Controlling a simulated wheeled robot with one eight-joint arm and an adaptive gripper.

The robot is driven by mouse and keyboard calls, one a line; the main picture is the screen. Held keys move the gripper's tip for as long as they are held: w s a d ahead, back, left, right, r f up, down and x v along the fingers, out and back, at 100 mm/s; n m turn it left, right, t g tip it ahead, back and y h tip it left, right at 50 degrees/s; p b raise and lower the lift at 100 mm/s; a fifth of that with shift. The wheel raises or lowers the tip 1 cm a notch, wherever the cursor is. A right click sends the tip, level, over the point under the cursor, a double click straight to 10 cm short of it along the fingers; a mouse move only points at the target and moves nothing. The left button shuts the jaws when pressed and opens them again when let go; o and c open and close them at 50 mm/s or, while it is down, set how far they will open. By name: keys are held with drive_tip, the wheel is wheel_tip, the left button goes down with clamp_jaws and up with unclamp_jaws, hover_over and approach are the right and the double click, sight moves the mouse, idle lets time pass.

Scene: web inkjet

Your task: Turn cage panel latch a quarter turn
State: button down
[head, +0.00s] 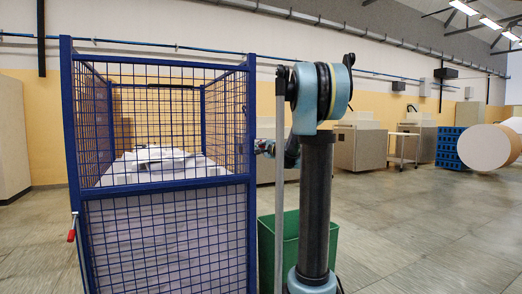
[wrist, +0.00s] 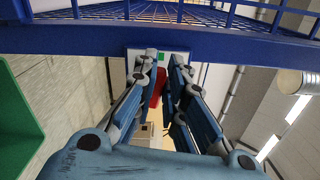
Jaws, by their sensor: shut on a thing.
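The cage is a blue mesh cart with panels (head: 165,190), left of my arm in the head view. Its blue frame bar (wrist: 90,38) crosses the top of the wrist view. A red latch handle (wrist: 157,88) shows between the fingers of my gripper (wrist: 164,62), which is shut on it just below the bar. A pale plate with a green edge (wrist: 134,58) lies behind the fingertips. Another red-handled latch (head: 71,236) hangs at the cage's left side.
White stacked sheets (head: 158,160) lie inside the cage. A green bin (head: 292,238) stands behind my arm, close to the cage; it also shows in the wrist view (wrist: 18,120). Large paper rolls (head: 485,146) and a blue crate stack (head: 448,148) stand far right. The right floor is open.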

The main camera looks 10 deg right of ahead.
drive_tip(key=shift+a+f+n, duration=0.15)
drive_tip(key=shift+f+n, duration=0.05)
drive_tip(key=shift+n, duration=0.8)
drive_tip(key=c, duration=1.7)
unclamp_jaws()
drive_tip(key=shift+o, duration=0.2)
drive_tip(key=v, duration=1.1)
drive_tip(key=shift+s, duration=0.35)
